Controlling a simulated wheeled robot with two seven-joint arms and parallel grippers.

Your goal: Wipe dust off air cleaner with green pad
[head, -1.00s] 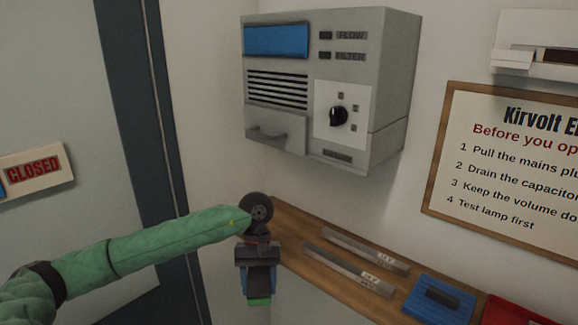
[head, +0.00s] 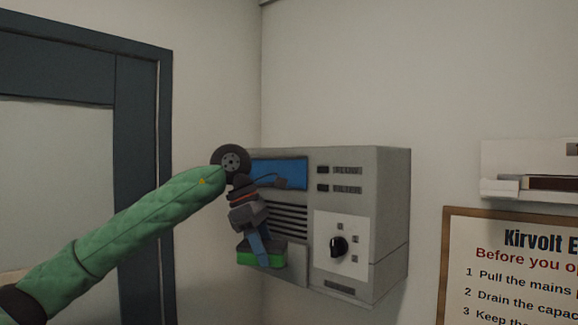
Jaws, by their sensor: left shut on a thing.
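The air cleaner (head: 378,215) is a grey box on the wall with a blue panel, dark vent slots and a black knob on a white plate. My left gripper (head: 262,248) is in front of its lower left part, pointing down. It is shut on the green pad (head: 262,258), which has a dark upper layer and a green underside. The pad overlaps the lower left front in the picture; I cannot tell whether it touches. The arm hides part of the blue panel and vents. I cannot make out dust. My right gripper is not in view.
A dark door frame (head: 142,150) stands at the left. A framed notice (head: 510,260) hangs on the wall at the right, below a white wall fitting (head: 510,180). The wall above the air cleaner is bare.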

